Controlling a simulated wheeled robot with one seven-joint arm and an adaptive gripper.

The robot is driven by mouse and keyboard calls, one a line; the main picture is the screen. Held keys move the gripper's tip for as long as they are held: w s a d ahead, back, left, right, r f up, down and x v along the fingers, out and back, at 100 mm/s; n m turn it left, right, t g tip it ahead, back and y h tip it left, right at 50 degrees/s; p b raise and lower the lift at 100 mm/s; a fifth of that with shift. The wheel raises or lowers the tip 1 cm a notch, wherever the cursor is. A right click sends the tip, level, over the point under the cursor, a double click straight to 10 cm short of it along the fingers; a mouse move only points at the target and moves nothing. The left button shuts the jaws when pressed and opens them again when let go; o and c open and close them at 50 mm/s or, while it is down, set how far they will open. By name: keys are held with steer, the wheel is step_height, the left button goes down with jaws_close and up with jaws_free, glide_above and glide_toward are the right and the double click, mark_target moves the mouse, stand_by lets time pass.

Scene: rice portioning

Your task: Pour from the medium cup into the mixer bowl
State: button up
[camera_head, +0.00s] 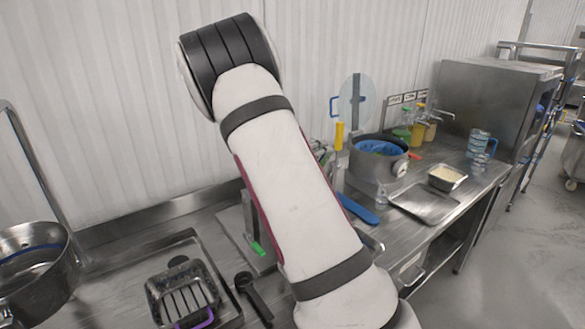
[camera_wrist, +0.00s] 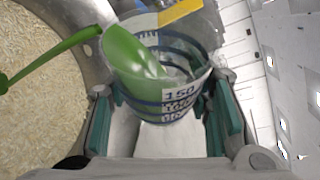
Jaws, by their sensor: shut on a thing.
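My gripper (camera_wrist: 165,112) is shut on a clear cup (camera_wrist: 182,112) with blue bands and a printed label, in the wrist view. Its teal pads sit on both sides of the cup. A green scoop (camera_wrist: 132,52) overlaps the cup's left side, its handle reaching left; I cannot tell whether its head is inside the cup. A large metal bowl (camera_wrist: 92,60) holding pale rice grains (camera_wrist: 35,75) is at the left, beside the cup. I cannot tell whether this is the mixer bowl. My arm hides the gripper and cup in the head view.
In the head view, a steel pot (camera_head: 45,285) stands at the left. A blue-lined pot (camera_head: 370,170), a small tray of pale grains (camera_head: 447,178) and clear blue-banded cups (camera_head: 480,143) stand on the right counter. A metal cabinet (camera_head: 490,95) stands behind them.

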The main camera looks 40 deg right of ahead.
steer(key=shift+w+r+n+h+b, duration=0.15)
steer(key=shift+r+n+h+b, duration=0.2)
steer(key=shift+n+b, duration=0.5)
stand_by(0.8)
steer(key=shift+w+a+f+n+h, duration=0.35)
steer(key=shift+w+a+n+h, duration=0.1)
steer(key=shift+w+n, duration=0.25)
stand_by(0.6)
steer(key=shift+w+a+r+n+h, duration=0.15)
steer(key=shift+r+n+h, duration=0.3)
steer(key=shift+n, duration=0.6)
stand_by(0.8)
